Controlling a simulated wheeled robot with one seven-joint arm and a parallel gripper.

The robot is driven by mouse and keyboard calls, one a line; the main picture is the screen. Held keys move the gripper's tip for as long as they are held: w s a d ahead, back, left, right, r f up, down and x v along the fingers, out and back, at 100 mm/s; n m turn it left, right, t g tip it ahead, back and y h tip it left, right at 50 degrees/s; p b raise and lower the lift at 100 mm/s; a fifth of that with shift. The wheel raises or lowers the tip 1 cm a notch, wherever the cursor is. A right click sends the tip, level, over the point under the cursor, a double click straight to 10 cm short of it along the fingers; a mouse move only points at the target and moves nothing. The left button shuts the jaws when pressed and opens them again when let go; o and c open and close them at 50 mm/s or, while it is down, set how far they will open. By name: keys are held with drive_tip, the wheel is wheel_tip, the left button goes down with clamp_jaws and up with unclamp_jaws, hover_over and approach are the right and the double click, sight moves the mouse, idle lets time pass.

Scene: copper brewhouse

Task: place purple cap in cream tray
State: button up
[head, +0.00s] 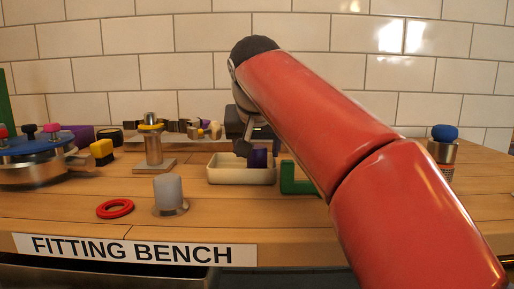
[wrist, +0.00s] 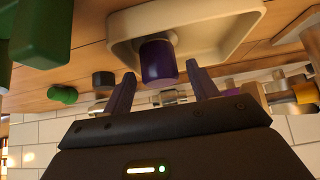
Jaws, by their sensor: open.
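The purple cap (head: 259,158) stands inside the cream tray (head: 241,175) on the bench; its lower part is hidden by the tray's front wall in the head view. In the wrist view the cap (wrist: 158,64) is upside down in the picture, with the cream tray (wrist: 228,28) around it. My gripper (head: 250,147) is just above the tray, partly hidden by my red arm. In the wrist view its two fingers (wrist: 161,72) are apart, one to each side of the cap in the picture, with gaps between them and the cap.
A green bracket (head: 298,180) stands right of the tray. A metal post on a block (head: 153,150) is left of it. A pale cylinder (head: 168,190) and a red ring (head: 115,209) lie nearer the front. Several small parts stand behind. Bare bench shows at front left.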

drive_tip(key=p+v, duration=0.2)
drive_tip(key=v, duration=1)
drive_tip(key=shift+p, duration=0.35)
